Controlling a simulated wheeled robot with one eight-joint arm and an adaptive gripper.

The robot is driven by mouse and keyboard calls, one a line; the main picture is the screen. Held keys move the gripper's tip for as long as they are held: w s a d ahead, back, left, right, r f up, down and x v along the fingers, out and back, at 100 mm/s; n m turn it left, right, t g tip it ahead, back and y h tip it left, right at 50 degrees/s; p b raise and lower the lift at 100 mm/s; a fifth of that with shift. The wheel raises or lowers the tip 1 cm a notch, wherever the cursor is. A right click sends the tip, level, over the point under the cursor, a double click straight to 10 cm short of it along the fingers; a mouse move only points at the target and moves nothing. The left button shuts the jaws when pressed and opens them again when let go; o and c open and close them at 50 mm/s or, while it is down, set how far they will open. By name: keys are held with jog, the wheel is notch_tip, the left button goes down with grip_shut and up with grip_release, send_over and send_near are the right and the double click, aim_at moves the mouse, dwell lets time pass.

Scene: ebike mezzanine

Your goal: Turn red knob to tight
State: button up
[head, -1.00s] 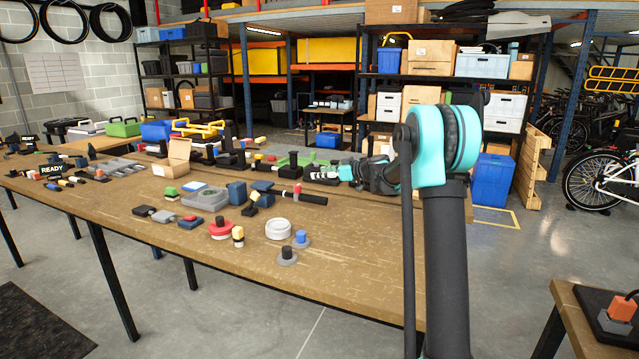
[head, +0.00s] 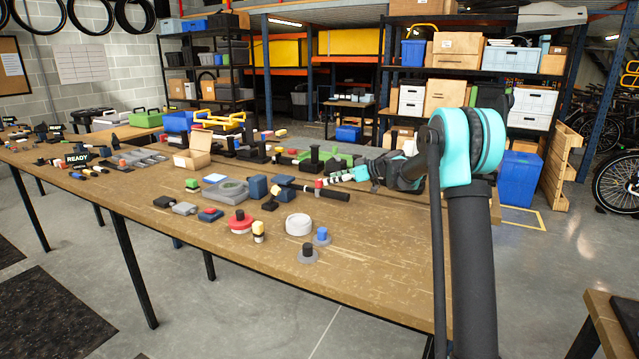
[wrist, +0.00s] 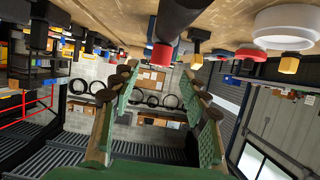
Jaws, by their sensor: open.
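A round red knob (head: 240,224) with a dark stub on top stands on the workbench (head: 385,265), left of a white round dial (head: 298,224). A red disc near the bench in the wrist view (wrist: 250,54) looks like the same knob. My gripper (head: 326,179) is up and to the right of it in the head view, over the far part of the bench. In the wrist view my gripper (wrist: 160,86) has its green-padded fingers spread wide with nothing between them. Any tight mark is too small to read.
A black bar (head: 325,193) lies close below my gripper in the head view. A yellow-topped knob (head: 258,231), a blue knob (head: 322,236) and a dark knob (head: 308,253) stand near the red one. The bench's front right is clear.

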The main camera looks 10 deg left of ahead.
aim_at(319, 180)
jog(key=x, duration=0.6)
jog(key=shift+w+a+f, duration=0.15)
jog(key=shift+a, duration=0.2)
jog(key=shift+c, duration=0.6)
grip_shut()
